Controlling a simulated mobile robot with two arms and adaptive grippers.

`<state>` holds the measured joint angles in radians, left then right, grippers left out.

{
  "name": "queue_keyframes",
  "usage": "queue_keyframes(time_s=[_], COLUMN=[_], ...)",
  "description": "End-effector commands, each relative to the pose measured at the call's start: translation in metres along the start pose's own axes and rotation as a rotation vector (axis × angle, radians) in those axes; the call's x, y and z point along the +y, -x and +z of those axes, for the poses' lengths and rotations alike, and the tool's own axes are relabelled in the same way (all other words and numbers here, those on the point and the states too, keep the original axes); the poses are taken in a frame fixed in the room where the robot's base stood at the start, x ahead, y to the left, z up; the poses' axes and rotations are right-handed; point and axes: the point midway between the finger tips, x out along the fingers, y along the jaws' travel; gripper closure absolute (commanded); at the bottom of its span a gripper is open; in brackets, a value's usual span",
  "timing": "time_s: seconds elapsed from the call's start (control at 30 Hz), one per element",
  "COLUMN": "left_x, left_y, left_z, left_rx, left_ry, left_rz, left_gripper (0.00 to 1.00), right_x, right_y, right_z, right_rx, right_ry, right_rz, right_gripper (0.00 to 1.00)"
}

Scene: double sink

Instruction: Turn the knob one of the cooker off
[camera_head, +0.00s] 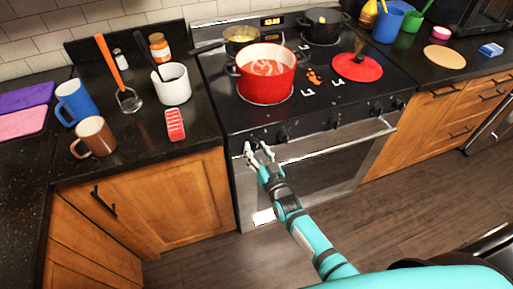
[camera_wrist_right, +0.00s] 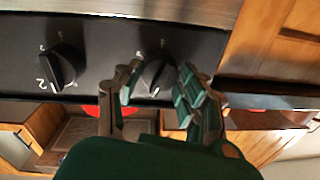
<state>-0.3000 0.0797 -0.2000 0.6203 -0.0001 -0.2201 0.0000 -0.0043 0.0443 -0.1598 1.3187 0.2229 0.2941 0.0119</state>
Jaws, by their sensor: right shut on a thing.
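The cooker (camera_head: 240,122) has a black front panel with a row of black knobs. My right gripper (camera_head: 258,150) is at the leftmost knob in the head view, which it largely covers. In the right wrist view my gripper's fingers (camera_wrist_right: 160,88) are on both sides of that black knob (camera_wrist_right: 154,72), shut on it. White marks show on the panel around the knob. The neighbouring knob (camera_wrist_right: 56,69), with a white 2 beside it, stands free; it also shows in the head view (camera_head: 283,134). My left gripper is not in view.
A red pot (camera_head: 266,85), a pan of yellowish food (camera_head: 240,38), a dark pot (camera_head: 322,24) and a red lid (camera_head: 357,67) are on the cooktop. The oven handle (camera_head: 325,143) runs below the knobs. Mugs and utensils stand on the left counter (camera_head: 70,170).

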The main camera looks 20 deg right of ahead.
Motion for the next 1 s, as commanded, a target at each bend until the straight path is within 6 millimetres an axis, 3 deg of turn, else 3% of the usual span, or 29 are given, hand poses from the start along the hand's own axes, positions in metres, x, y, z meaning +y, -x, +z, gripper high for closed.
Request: queue_keyframes(time_s=[0.43,1.0], left_x=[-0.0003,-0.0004], left_y=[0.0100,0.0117], left_z=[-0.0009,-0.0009], left_rx=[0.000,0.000], left_ry=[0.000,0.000], left_rz=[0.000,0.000], left_gripper=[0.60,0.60], right_x=[-0.0002,0.0005], right_y=[0.0014,0.0017], right_z=[0.0025,0.0034], right_rx=[-0.029,-0.036], right_ry=[0.307,0.397], right_rz=[-0.005,-0.006], right_gripper=[0.93,0.93])
